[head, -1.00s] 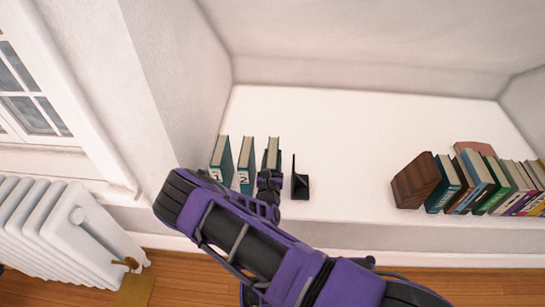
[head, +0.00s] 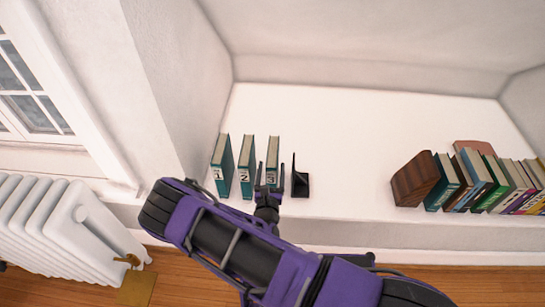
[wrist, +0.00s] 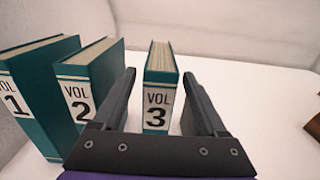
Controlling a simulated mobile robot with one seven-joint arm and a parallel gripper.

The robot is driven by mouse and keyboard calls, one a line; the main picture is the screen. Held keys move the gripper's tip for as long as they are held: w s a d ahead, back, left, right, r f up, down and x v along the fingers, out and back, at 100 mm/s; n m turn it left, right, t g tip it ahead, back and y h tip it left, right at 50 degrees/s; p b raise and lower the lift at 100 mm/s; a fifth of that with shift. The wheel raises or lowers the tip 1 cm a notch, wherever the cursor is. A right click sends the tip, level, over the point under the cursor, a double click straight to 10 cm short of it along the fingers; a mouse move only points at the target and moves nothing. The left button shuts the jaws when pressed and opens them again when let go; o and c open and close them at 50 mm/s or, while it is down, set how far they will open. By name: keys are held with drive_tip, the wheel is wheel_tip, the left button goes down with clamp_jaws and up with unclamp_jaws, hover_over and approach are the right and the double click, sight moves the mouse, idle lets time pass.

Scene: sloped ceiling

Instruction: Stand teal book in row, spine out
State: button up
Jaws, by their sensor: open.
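Three teal books stand upright on the white ledge, spines facing me. The volume 1 book (head: 222,165) is at the left, the volume 2 book (head: 246,166) beside it. The volume 3 book (head: 273,152) stands to their right, with a gap between it and volume 2. In the wrist view its spine label (wrist: 158,107) reads VOL 3. My gripper (head: 269,178) is open, its fingers either side of the volume 3 spine and apart from it. A black bookend (head: 299,184) stands just right of volume 3.
A wooden block (head: 415,180) and a row of several mixed books (head: 487,183) stand at the right of the ledge (head: 345,150). The ledge middle is bare. A wall closes the left side, near a white radiator (head: 60,230).

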drive_tip(key=s, duration=0.5)
drive_tip(key=shift+s, duration=0.35)
